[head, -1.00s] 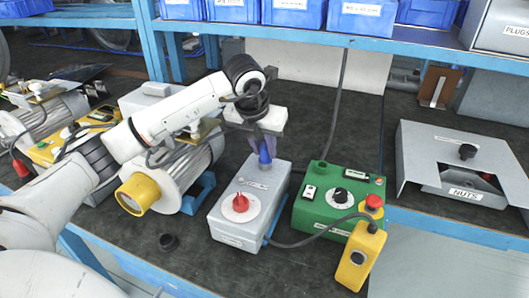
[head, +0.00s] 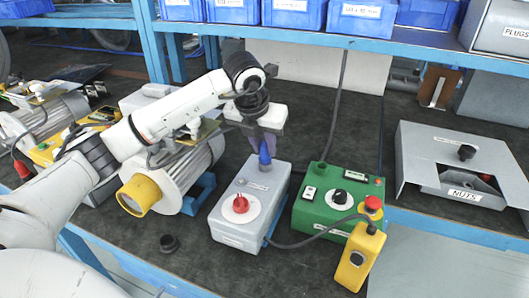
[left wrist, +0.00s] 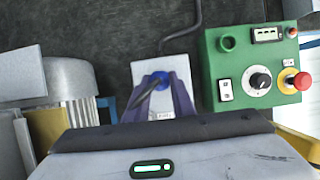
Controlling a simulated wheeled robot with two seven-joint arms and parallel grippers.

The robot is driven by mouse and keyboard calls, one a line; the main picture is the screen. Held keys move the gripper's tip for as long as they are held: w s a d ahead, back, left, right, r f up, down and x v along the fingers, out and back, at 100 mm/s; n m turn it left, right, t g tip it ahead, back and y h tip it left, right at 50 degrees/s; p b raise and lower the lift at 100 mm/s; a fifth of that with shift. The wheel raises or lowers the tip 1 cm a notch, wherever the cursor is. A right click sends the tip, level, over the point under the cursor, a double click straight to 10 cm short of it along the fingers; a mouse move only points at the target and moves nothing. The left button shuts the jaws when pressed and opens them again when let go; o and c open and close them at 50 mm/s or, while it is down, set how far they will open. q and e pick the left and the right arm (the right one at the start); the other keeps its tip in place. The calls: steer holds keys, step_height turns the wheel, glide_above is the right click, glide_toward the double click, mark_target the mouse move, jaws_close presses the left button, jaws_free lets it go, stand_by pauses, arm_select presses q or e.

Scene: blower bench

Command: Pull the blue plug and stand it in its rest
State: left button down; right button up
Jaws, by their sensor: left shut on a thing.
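The blue plug (head: 265,156) stands at the far end of the top of a grey box (head: 236,232) with a red knob (head: 240,204). My left gripper (head: 260,146) reaches down from above and is shut on the plug. In the left wrist view the plug (left wrist: 161,77) shows as a blue round between the purple fingers of the left gripper (left wrist: 163,86). The fingers hide part of the plug, and I cannot tell whether its lower end is still seated in the box. My right gripper is not in view.
A green control box (head: 325,212) with knobs and a round opening (head: 320,169) stands right of the grey box. A yellow emergency-stop pendant (head: 358,258) leans at its front. A motor with a yellow end (head: 138,195) is left.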

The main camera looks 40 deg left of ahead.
mark_target(264, 142)
arm_select(q)
steer(key=shift+r, duration=0.15)
steer(key=shift+r+p, duration=0.45)
steer(key=shift+r, duration=0.15)
steer(key=shift+r+p, duration=0.75)
steer(key=shift+r, duration=0.4)
